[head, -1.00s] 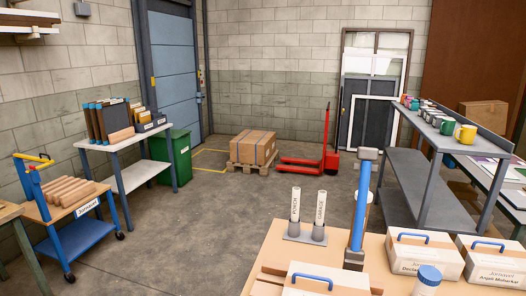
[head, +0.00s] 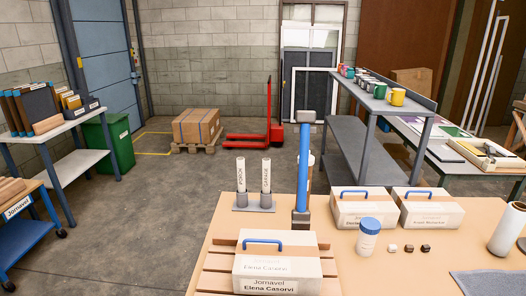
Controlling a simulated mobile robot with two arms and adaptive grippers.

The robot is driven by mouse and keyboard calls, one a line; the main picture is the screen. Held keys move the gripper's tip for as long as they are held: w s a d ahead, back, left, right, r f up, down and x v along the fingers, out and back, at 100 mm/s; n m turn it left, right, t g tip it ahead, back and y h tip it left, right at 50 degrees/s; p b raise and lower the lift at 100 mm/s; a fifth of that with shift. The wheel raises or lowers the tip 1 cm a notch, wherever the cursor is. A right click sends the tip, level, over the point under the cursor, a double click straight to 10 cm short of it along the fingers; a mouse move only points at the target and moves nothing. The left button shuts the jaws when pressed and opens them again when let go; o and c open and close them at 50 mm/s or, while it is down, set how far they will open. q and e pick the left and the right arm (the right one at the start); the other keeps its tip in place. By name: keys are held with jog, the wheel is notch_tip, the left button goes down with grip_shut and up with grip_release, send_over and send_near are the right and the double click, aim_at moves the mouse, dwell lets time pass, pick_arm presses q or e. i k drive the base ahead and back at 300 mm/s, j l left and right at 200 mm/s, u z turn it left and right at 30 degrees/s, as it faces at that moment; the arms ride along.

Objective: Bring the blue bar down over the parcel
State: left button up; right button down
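The blue bar (head: 303,165) stands upright on the workbench, with a grey block at its top end and a dark foot at its base. A parcel (head: 277,270), a pale box with a blue handle and the label "Elena Casorvi", sits on a slatted wooden board (head: 220,257) in front of the bar. The bar rises behind the parcel's right side and is not lowered over it. Two similar boxes with blue handles, one (head: 362,210) and another (head: 428,210), stand further right. Neither of my grippers shows in the head view.
On the workbench (head: 400,275) are two labelled white tubes in a grey holder (head: 254,203), a blue-lidded jar (head: 368,238), small blocks (head: 408,248), a white roll (head: 508,228) and a grey cloth (head: 495,282). A shelf with mugs (head: 380,103) stands behind.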

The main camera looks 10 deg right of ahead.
aim_at(305, 117)
jog(key=j+u, duration=0.35)
jog(key=i+j+u, duration=0.2)
jog(key=j+u, duration=0.15)
jog(key=i+j+u, duration=0.1)
jog(key=i+j, duration=0.35)
jog(key=j, duration=0.2)
jog(key=i+j+u, duration=0.15)
jog(key=i+j, duration=0.3)
jog(key=j, duration=0.2)
jog(key=i+z, duration=0.45)
jog(key=i+j+z, duration=0.1)
jog(key=i+z, duration=0.35)
jog(key=i+l+z, duration=0.1)
jog(key=i+z, duration=0.6)
jog(key=z, duration=0.2)
jog(key=i+j+z, duration=0.15)
jog(key=i+z, duration=0.15)
jog(key=z, duration=0.15)
jog(key=i+j+z, duration=0.25)
jog(key=z, duration=0.2)
jog(key=i+z, duration=0.25)
jog(key=z, duration=0.2)
jog(key=i+j+z, duration=0.15)
jog(key=z, duration=0.3)
jog(key=i+j+z, duration=0.25)
jog(key=z, duration=0.2)
jog(key=i+j+z, duration=0.15)
jog(key=j+z, duration=0.15)
jog(key=z, duration=0.15)
